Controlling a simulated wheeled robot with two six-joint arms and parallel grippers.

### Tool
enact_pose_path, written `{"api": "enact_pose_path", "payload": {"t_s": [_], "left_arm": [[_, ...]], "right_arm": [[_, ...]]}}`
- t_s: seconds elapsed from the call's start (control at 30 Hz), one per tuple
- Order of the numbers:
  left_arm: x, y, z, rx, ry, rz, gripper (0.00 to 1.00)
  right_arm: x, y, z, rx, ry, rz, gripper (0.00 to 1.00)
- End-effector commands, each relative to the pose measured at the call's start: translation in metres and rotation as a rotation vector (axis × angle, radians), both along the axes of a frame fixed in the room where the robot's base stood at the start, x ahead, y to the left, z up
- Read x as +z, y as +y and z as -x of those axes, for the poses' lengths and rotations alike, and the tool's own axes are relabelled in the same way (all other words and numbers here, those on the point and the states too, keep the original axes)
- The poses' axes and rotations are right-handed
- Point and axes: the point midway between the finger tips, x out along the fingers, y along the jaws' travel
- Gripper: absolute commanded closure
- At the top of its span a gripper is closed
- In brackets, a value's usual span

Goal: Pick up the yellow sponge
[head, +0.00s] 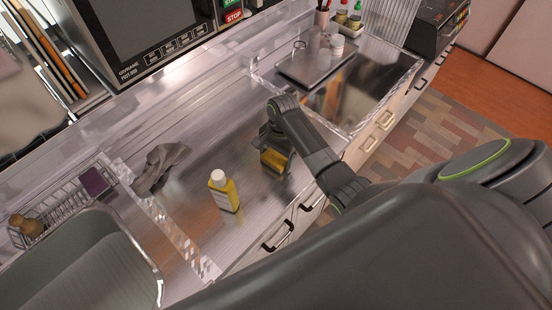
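The yellow sponge (272,160) is a small yellow block with a dark part, at the middle of the steel counter. My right gripper (275,149) is right over it, pointing down, and its dark fingers partly hide the sponge. The sponge appears to lie between the fingers. I cannot tell whether they are closed on it, or whether it touches the counter. My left gripper is not in view.
A yellow bottle with a white cap (223,191) stands left of the sponge. A crumpled grey cloth (160,167) lies farther left, beyond it a wire rack (64,208) and a sink (152,262). A raised tray with a scale (313,62) is at the back right.

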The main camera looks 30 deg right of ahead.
Motion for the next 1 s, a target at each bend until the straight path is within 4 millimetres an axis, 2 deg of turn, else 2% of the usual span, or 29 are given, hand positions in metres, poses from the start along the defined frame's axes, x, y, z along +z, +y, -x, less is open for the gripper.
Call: {"api": "enact_pose_path", "payload": {"t_s": [0.03,0.2,0.53,0.67,0.93,1.0], "left_arm": [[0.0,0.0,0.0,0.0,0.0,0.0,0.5],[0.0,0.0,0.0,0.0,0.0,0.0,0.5],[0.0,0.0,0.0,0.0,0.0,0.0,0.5],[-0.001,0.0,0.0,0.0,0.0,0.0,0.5],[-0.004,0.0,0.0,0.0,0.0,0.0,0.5],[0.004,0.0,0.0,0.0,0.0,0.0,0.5]], "right_arm": [[0.0,0.0,0.0,0.0,0.0,0.0,0.25],[0.0,0.0,0.0,0.0,0.0,0.0,0.47],[0.007,0.0,-0.001,0.0,-0.004,0.001,0.48],[0.026,-0.001,-0.001,0.001,-0.005,0.001,0.48],[0.078,-0.001,-0.001,0.001,-0.005,0.001,0.48],[0.091,0.0,-0.001,0.0,-0.001,0.001,0.48]]}}
